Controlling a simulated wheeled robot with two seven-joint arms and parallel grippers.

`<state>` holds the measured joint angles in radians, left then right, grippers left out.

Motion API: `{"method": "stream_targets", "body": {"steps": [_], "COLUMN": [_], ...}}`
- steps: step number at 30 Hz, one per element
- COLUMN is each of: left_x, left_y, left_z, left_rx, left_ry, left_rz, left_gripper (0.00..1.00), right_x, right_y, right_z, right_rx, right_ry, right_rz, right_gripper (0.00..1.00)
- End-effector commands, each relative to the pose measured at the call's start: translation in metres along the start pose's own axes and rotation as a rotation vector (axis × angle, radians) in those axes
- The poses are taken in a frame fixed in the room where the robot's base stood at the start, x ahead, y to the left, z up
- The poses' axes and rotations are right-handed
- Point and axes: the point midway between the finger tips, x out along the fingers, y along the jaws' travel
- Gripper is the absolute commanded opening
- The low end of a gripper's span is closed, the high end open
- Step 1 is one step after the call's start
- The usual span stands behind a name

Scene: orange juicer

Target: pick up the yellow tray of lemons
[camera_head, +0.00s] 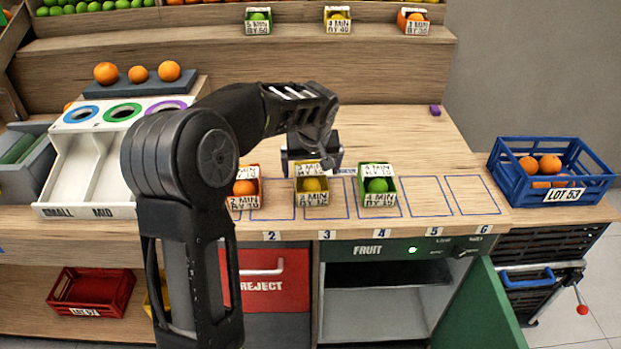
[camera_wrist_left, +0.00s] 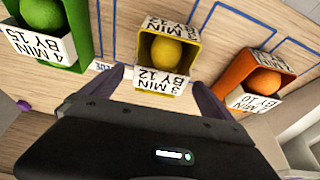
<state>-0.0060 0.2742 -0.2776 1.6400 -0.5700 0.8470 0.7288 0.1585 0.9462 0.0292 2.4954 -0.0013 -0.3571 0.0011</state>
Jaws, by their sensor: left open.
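The yellow tray (camera_head: 299,184) stands on the wooden counter in the marked middle row, with a "3 MIN BY 12" label and a lemon (camera_head: 312,185) in it. In the left wrist view the yellow tray (camera_wrist_left: 147,62) is straight ahead, with one lemon (camera_wrist_left: 166,53) showing. My left gripper (camera_head: 313,163) is open and empty, just behind the tray in the head view. In the left wrist view its two fingers (camera_wrist_left: 157,84) are spread either side of the tray's label end, apart from it. My right gripper is not in view.
An orange tray (camera_head: 259,172) stands left of the yellow one and a green tray (camera_head: 391,190) right of it, both close. A blue crate (camera_head: 600,182) of oranges is at far right. A green door (camera_head: 478,318) hangs open below the counter.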

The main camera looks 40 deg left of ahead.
Motion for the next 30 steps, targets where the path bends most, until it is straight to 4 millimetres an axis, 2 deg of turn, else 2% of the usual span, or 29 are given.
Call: {"method": "stream_targets", "body": {"steps": [3,6,30], "left_x": [0.013,0.016,0.017], "left_y": [0.0,0.0,0.0], "left_z": [0.0,0.0,0.001], "left_rx": [0.0,0.0,0.0], "left_ry": [-0.001,0.0,0.0], "left_rz": [-0.001,0.0,0.001], "left_gripper": [0.98,0.98,0.98], "right_x": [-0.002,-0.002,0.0], "right_y": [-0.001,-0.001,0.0], "right_z": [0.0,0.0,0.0], "right_rx": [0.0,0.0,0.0], "right_ry": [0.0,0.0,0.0], "right_rz": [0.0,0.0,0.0], "right_gripper": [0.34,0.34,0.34]}}
